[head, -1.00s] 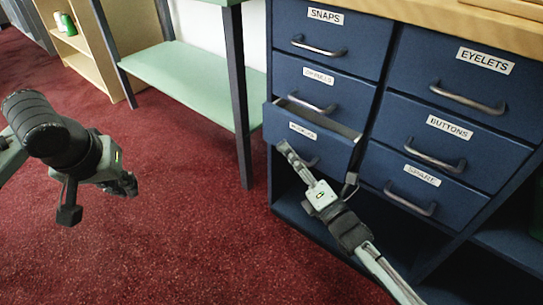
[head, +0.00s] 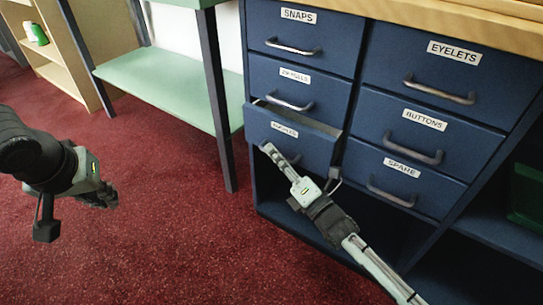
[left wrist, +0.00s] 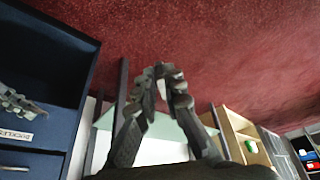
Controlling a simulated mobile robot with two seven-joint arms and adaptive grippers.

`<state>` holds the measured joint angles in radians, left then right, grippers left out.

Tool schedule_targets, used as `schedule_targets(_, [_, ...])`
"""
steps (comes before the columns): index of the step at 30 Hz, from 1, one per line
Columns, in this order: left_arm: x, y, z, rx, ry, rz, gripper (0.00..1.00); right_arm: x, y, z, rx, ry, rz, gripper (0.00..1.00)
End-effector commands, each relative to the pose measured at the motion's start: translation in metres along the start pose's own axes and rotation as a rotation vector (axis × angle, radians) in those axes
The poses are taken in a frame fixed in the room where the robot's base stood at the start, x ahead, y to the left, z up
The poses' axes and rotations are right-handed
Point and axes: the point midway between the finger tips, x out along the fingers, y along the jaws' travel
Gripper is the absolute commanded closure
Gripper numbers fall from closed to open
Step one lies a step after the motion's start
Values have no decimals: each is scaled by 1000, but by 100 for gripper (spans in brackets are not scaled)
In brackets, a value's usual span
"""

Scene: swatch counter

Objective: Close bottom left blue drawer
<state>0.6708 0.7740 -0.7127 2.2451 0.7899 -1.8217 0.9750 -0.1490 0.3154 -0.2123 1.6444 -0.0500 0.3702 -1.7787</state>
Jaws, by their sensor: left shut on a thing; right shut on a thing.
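The bottom left blue drawer (head: 312,153) is part of the blue cabinet in the head view. It stands partly open, with a strip of its inside showing above its front. My left gripper (head: 108,198) is at the left, over the red floor and away from the cabinet. In the left wrist view its fingertips (left wrist: 166,80) are nearly together; whatever is between them cannot be made out.
The other drawers, such as SNAPS (head: 300,40) and EYELETS (head: 440,70), look shut. An open dark shelf space is below. A green table (head: 160,85) stands left of the cabinet, and a wooden shelf (head: 75,75) further left. The red floor (head: 170,250) between is clear.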

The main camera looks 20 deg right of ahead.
Motion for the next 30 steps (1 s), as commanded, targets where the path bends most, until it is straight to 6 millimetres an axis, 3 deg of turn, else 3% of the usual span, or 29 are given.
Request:
schedule_targets(6, [5, 0, 2, 0, 0, 0, 100, 10, -20, 28, -5, -3, -3, 100])
schedule_targets(15, [4, 0, 2, 0, 0, 0, 100, 12, -22, 33, -6, -5, -6, 100])
schedule_targets(16, [4, 0, 2, 0, 0, 0, 100, 12, -22, 33, -6, -6, -6, 89])
schedule_targets(21, [4, 0, 2, 0, 0, 0, 100, 12, -21, 32, -5, -4, -6, 70])
schedule_targets(30, [4, 0, 2, 0, 0, 0, 100, 10, -21, 31, -4, -3, -4, 70])
